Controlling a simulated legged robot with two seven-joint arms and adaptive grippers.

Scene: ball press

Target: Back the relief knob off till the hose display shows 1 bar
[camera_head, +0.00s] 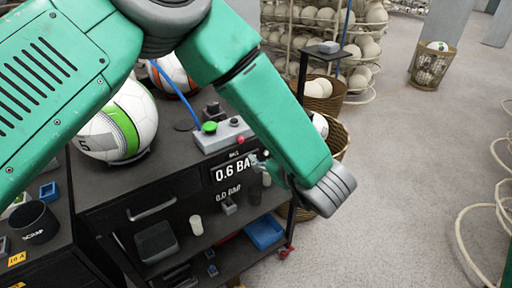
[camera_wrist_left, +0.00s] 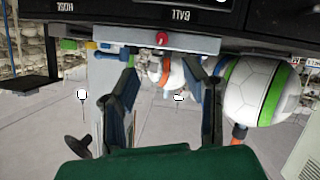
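A grey control box (camera_head: 222,136) sits at the bench edge, with a green button (camera_head: 209,127) on top and a small red knob (camera_head: 240,139) on its front side. I take the red knob for the relief knob; it also shows in the left wrist view (camera_wrist_left: 162,39). The display labelled BALL (camera_head: 233,169) reads 0.6 BAR. The hose display's reading is not visible; my arm covers that part, and only the HOSE label shows upside down in the wrist view. My left gripper (camera_head: 262,162) is open and empty, its fingers apart below the knob in the wrist view (camera_wrist_left: 163,68).
A white-green ball (camera_head: 128,122) rests on the bench, with an orange-white ball (camera_head: 176,74) behind. A blue hose or rod (camera_head: 172,88) stands behind the box. Lower shelves hold a blue tray (camera_head: 264,232).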

